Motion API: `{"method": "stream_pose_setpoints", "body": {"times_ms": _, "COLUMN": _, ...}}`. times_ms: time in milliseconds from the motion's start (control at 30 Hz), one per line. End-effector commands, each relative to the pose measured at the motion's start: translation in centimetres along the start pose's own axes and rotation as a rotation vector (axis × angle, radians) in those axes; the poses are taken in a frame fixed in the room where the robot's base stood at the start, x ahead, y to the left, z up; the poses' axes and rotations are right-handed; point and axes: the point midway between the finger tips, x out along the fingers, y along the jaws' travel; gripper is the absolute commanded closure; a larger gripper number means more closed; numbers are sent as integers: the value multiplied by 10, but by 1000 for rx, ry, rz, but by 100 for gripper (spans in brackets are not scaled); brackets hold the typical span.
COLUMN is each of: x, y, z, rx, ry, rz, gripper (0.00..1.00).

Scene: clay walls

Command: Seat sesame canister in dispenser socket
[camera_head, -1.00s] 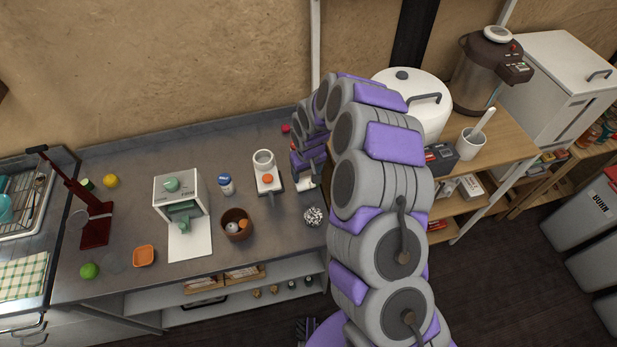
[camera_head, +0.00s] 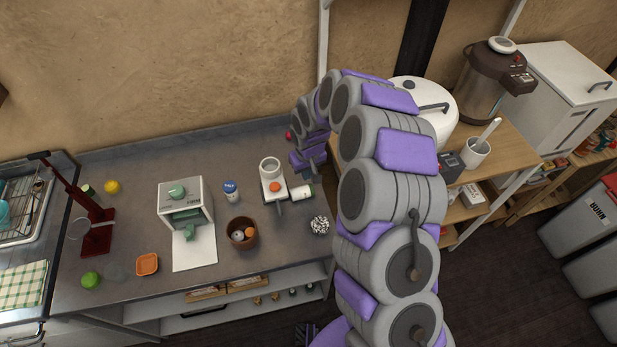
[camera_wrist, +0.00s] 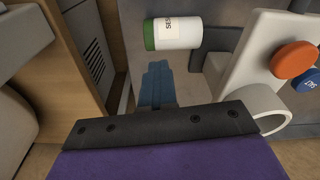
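The sesame canister (camera_wrist: 173,34), white with a green end and a partly readable label, lies on its side in the wrist view, ahead of my gripper (camera_wrist: 158,80). Blue finger parts show below it with a visible gap in the picture; the finger opening is unclear. In the head view the canister (camera_head: 301,192) lies just right of the dispenser (camera_head: 273,188), a white block with an orange button and a round ring socket (camera_head: 270,168). The ring (camera_wrist: 265,105) also shows at right in the wrist view. In the head view my arm partly hides the gripper.
A salt canister (camera_head: 231,190) with a blue lid stands left of the dispenser. A brown bowl (camera_head: 242,234) and a speckled ball (camera_head: 320,225) are nearer the front edge. A white-and-green machine (camera_head: 185,215) stands farther left. A wooden shelf unit (camera_head: 505,150) is at right.

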Motion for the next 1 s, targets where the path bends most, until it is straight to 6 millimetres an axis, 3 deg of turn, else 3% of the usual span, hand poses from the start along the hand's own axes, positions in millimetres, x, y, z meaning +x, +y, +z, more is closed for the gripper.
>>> {"method": "stream_pose_setpoints", "body": {"times_ms": 100, "x": -29, "y": 3, "z": -3, "rx": 0, "ry": 5, "rz": 0, "gripper": 100}}
{"method": "stream_pose_setpoints", "body": {"times_ms": 300, "x": -60, "y": 6, "z": -6, "rx": 1, "ry": 10, "rz": -3, "gripper": 100}}
{"method": "stream_pose_setpoints", "body": {"times_ms": 633, "x": -62, "y": 3, "z": -8, "rx": 1, "ry": 6, "rz": 0, "gripper": 100}}
{"method": "stream_pose_setpoints", "body": {"times_ms": 1000, "x": -63, "y": 4, "z": -7, "rx": 1, "ry": 7, "rz": -1, "gripper": 64}}
